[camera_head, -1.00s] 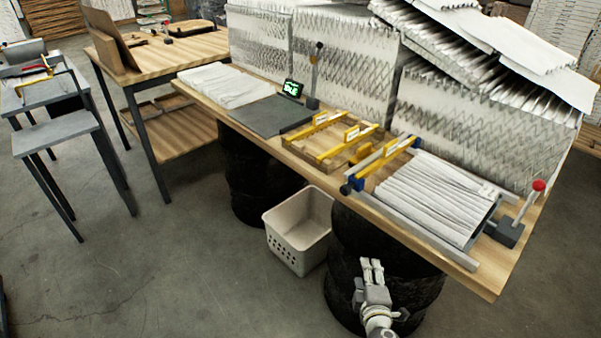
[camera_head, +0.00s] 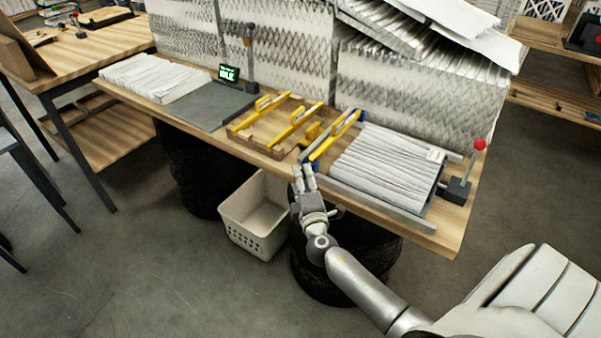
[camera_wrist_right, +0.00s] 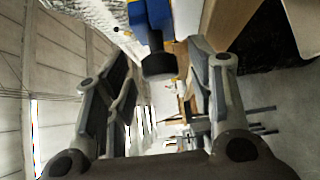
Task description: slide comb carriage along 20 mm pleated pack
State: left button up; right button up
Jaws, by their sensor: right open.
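The comb carriage (camera_head: 333,136) is a yellow bar with blue ends, lying across the left end of the rails. It stands at the left end of the white pleated pack (camera_head: 385,162). My right gripper (camera_head: 304,172) is at the table's front edge, near the carriage's front end. In the right wrist view, my open fingers (camera_wrist_right: 165,85) have the carriage's black knob (camera_wrist_right: 158,66) and blue end (camera_wrist_right: 150,18) in the space ahead. I cannot tell whether the knob is between the fingertips. My left gripper is not in view.
Yellow-handled combs (camera_head: 270,112) lie on a wooden rack left of the carriage. A red-knobbed lever (camera_head: 463,180) stands at the pack's right end. A grey plate (camera_head: 205,106) and white pleated sheets (camera_head: 153,76) lie farther left. A white bin (camera_head: 257,215) stands below.

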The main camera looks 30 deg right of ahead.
jog(key=shift+x, duration=1.15)
grip_shut()
